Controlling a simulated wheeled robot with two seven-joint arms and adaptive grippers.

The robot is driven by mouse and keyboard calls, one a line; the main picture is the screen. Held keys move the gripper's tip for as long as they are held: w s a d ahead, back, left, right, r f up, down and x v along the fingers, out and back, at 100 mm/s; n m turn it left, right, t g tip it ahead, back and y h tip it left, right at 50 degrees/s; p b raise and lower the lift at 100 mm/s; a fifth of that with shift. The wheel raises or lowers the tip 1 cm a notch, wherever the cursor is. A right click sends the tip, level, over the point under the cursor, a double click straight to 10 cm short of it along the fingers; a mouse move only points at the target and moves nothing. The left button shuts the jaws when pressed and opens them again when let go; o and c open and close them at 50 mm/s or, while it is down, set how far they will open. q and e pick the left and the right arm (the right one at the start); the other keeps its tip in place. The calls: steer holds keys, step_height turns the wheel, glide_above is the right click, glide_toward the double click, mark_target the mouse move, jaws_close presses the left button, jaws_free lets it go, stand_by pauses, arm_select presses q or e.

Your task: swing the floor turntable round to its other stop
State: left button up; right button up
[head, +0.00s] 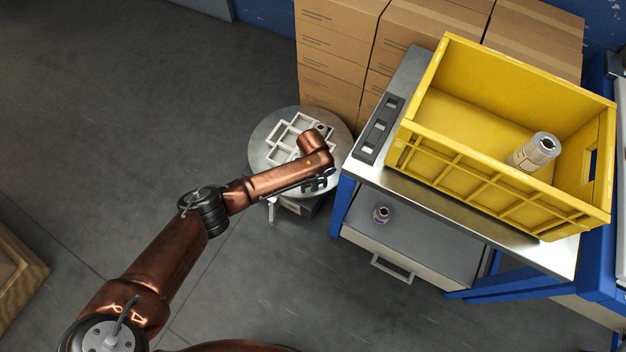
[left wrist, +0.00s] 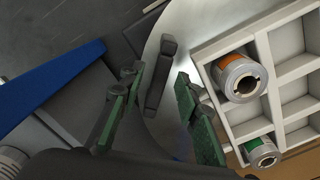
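The floor turntable (head: 262,146) is a round grey metal disc on a low base, beside the workbench. A white compartment tray (head: 276,150) lies on it, partly hidden by my left arm. In the left wrist view, the disc (left wrist: 182,22) and tray (left wrist: 262,48) are close. My left gripper (head: 318,184) is low at the disc's near right edge. In the left wrist view, its green-padded fingers (left wrist: 158,84) are apart, with a dark upright bar (left wrist: 160,75) between or just beyond the tips. Contact cannot be told. My right gripper is not in view.
Rolls with orange (left wrist: 238,66) and green (left wrist: 258,146) labels sit in the tray. The blue-legged workbench (head: 400,80) holds a yellow crate (head: 480,185) with a roll (head: 535,152). Cardboard boxes (head: 335,50) stand behind the turntable.

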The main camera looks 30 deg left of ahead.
arm_select(q)
steer(key=shift+c, duration=0.2)
jaws_close()
stand_by(0.5)
